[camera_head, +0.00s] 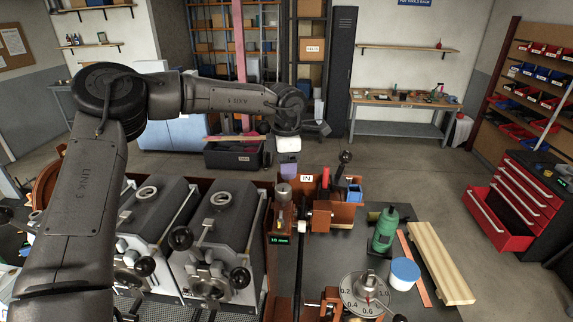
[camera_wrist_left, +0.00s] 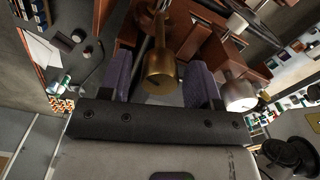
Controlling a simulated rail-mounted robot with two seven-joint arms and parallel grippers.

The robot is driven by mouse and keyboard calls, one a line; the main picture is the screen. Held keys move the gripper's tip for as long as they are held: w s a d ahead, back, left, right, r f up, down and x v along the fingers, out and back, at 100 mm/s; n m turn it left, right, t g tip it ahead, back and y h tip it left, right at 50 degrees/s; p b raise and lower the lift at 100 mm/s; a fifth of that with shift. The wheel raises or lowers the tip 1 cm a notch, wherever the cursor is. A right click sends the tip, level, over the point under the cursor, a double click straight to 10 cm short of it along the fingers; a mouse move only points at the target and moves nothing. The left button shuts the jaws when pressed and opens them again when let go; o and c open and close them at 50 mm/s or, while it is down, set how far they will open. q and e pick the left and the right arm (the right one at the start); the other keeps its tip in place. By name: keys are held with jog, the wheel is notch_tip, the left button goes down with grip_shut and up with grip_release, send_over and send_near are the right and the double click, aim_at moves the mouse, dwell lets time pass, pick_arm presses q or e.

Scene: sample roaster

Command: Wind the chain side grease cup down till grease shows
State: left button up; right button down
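A brass grease cup (camera_wrist_left: 161,72) lies between the two purple fingers of my left gripper (camera_wrist_left: 158,60) in the left wrist view. Gaps show on both sides of it, so the fingers look open and not closed on it. In the head view the left gripper (camera_head: 288,172) points down just above a metal cup (camera_head: 283,192) on the reddish-brown frame. A second, silver-white cup (camera_wrist_left: 238,92) is right of the fingers in the wrist view. I cannot read which cup is the chain side one, and no grease is visible. My right gripper is not in view.
A green display (camera_head: 279,240) sits below the metal cup. Two grey roaster drums (camera_head: 218,225) stand to the left. On the dark bench are a green bottle (camera_head: 385,230), a blue-lidded tub (camera_head: 404,270), wooden boards (camera_head: 440,262) and a dial (camera_head: 366,294).

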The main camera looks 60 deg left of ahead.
pick_arm(q)
jog(key=shift+o, duration=0.2)
notch_tip(320, 180, up, 14)
jog(key=b, duration=0.1)
dwell(0.5)
jog(key=shift+f, duration=0.1)
jog(key=shift+s, duration=0.1)
